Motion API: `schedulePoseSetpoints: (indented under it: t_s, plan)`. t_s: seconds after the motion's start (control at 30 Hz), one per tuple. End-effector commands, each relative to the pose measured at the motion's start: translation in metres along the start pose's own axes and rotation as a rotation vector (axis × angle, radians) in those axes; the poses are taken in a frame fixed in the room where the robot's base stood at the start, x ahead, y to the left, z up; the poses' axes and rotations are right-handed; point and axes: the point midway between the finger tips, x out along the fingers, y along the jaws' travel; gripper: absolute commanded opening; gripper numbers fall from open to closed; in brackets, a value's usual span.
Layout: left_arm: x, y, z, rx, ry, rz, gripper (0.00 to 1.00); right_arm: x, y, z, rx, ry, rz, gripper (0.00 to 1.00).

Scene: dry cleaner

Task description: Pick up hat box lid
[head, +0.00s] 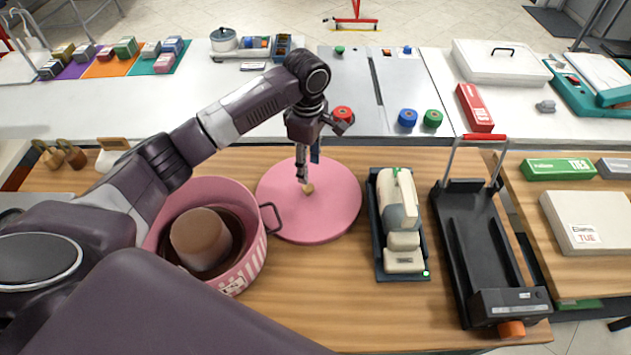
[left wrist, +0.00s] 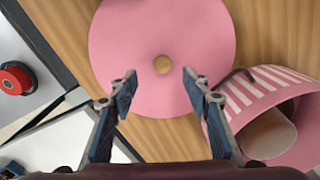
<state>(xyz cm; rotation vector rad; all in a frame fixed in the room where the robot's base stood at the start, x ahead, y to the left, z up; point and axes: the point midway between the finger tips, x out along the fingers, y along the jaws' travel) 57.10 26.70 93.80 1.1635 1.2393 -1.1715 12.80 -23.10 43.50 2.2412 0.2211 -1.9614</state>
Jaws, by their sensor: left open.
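The hat box lid (head: 338,206) is a flat pink disc with a small tan knob at its centre, lying on the wooden table. It also shows in the left wrist view (left wrist: 165,30), with the knob (left wrist: 162,64) between and beyond the fingertips. My left gripper (head: 303,182) is open above the lid, close to the knob; whether it touches cannot be told. Its two blue-padded fingers show in the left wrist view (left wrist: 159,87). The open pink striped hat box (head: 249,262) stands left of the lid with a brown hat (head: 201,238) inside. My right gripper is not in view.
A dark tray (head: 381,262) with a cream device stands right of the lid. Further right is a black rack (head: 468,240) with a red handle. Red, blue and green spools (head: 408,118) stand on the white counter behind. Bare table lies in front of the lid.

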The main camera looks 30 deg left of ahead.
Motion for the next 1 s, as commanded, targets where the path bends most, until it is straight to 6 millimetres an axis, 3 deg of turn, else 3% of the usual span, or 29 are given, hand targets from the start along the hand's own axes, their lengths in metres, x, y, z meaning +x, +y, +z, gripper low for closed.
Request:
schedulePoseSetpoints:
  t_s: [0.2,0.33,0.5,0.7,0.87,1.0]
  plan:
    - [0.023,-0.002,-0.001,-0.001,0.002,-0.004,0.44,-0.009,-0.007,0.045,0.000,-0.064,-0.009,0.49]
    - [0.039,-0.005,-0.004,-0.002,0.003,-0.006,0.44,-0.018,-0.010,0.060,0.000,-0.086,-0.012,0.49]
    - [0.065,-0.007,-0.004,0.000,0.002,-0.004,0.44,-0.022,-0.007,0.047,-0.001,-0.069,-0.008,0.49]
    - [0.076,-0.006,-0.004,0.001,0.001,-0.001,0.44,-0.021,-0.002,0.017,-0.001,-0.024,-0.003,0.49]
    - [0.075,-0.006,-0.004,0.001,0.001,-0.001,0.43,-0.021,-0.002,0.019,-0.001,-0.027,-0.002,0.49]
    - [0.075,-0.006,-0.004,0.001,0.001,-0.001,0.28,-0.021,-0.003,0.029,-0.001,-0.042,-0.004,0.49]
